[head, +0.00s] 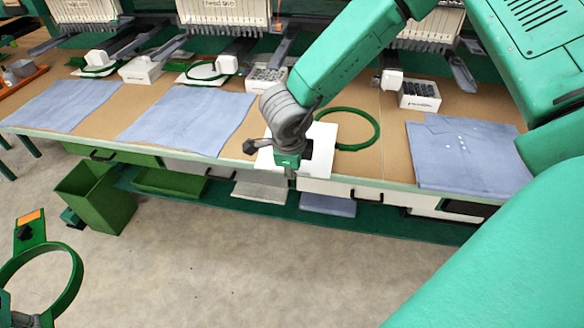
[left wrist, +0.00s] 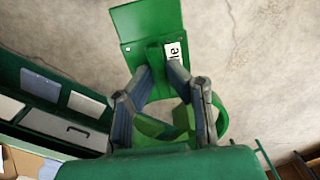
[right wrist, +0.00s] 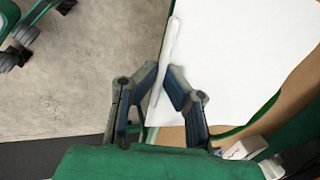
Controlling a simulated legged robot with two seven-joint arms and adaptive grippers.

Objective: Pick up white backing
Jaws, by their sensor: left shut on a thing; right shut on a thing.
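The white backing (head: 322,148) lies at the front edge of the tan table, left of a green hoop (head: 357,112). My right gripper (head: 290,160) is at the backing's front-left part. In the right wrist view, the fingers (right wrist: 163,78) are shut on a raised edge of the white backing (right wrist: 240,55); the rest spreads to the right. My left gripper (left wrist: 170,84) is shut on a green hoop piece, whose ring (head: 42,283) shows at the bottom left of the head view, away from the table. Most of the left gripper is outside the head view.
Folded blue fabric lies to the left (head: 185,118) and right (head: 465,150) on the table. Small white boxes (head: 418,96) and embroidery machine heads stand behind. A green bin (head: 95,198) stands on the floor at front left. Stacked cloth (head: 262,187) sits on the shelf below.

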